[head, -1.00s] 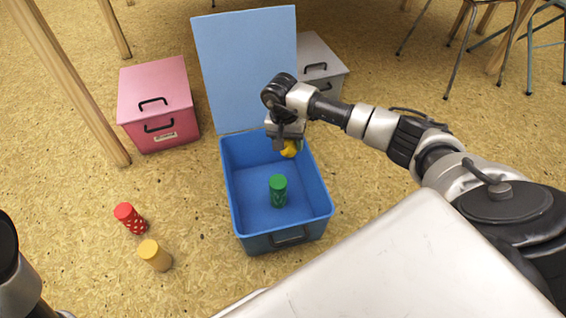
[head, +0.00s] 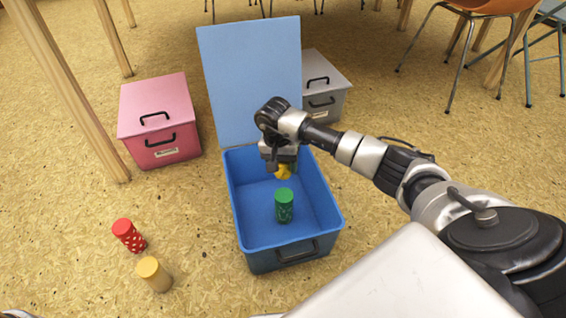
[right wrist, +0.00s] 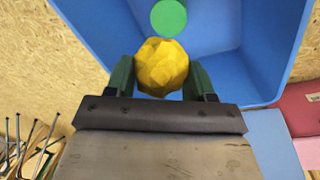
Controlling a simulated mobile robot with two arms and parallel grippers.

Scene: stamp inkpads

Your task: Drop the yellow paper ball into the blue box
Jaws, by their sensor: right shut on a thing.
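The yellow paper ball (right wrist: 162,68) is between the fingers of my right gripper (right wrist: 162,80), which is shut on it. In the head view the ball (head: 284,172) shows just below the right gripper (head: 281,166), over the back part of the open blue box (head: 325,222). The box also fills much of the right wrist view (right wrist: 225,75). Its lid stands raised at the back. A green cylinder (head: 284,206) stands inside the box, in front of the ball; its top shows in the right wrist view (right wrist: 169,17). My left gripper is not in view.
A closed pink box (head: 158,120) stands left of the blue one, and a closed grey box (head: 325,92) behind it on the right. A red cylinder (head: 129,236) and a yellow cylinder (head: 153,274) stand on the floor at lower left. A chair (head: 480,8) is at upper right.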

